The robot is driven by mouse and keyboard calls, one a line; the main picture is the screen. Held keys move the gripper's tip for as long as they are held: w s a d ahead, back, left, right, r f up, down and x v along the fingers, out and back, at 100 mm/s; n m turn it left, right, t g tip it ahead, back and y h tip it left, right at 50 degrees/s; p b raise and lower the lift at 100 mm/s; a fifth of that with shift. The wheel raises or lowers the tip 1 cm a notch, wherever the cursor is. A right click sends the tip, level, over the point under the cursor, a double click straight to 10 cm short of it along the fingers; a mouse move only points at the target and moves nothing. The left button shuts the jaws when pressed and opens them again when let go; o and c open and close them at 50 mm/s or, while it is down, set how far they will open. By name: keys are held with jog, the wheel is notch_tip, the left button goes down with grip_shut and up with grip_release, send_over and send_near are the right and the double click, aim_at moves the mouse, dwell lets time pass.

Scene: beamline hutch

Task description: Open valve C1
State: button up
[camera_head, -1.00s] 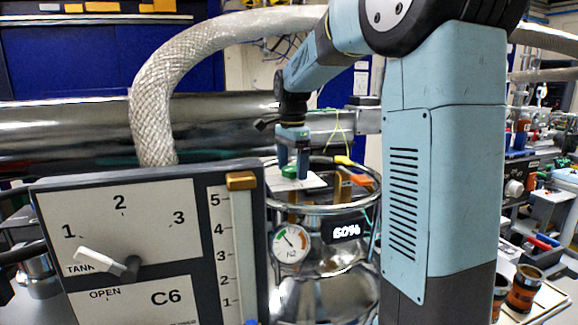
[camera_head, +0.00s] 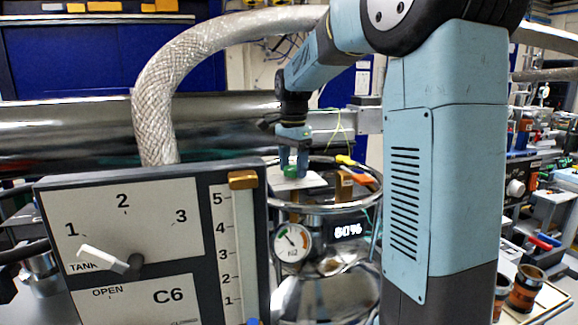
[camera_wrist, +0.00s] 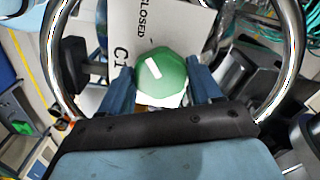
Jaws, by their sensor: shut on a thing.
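Valve C1 is a green round knob (camera_wrist: 161,77) with a white pointer mark, seen from above in the wrist view. It sits on a white plate (camera_wrist: 121,22) lettered "CLOSED" and "C1"; the rest of the lettering is hidden. The white mark slants toward the upper left in that view. My gripper (camera_wrist: 162,84) has a blue finger on each side of the knob and is shut on it. In the head view, my gripper (camera_head: 293,170) reaches down to the small green knob on top of the metal vessel.
A metal ring (camera_head: 362,200) surrounds the valve top. Below are a round N2 gauge (camera_head: 292,241) and a display (camera_head: 347,230) that seems to read 80%. A C6 panel (camera_head: 75,215) with a lever and slider stands front left. A braided hose (camera_head: 155,110) arches behind.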

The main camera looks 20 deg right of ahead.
jog(key=n, duration=0.6)
jog(key=shift+d, duration=0.25)
jog(key=n, duration=0.5)
jog(key=shift+n, duration=0.3)
jog(key=n, duration=1)
jog(key=shift+n, duration=0.4)
jog(key=o, duration=1.1)
jog(key=shift+c, duration=0.2)
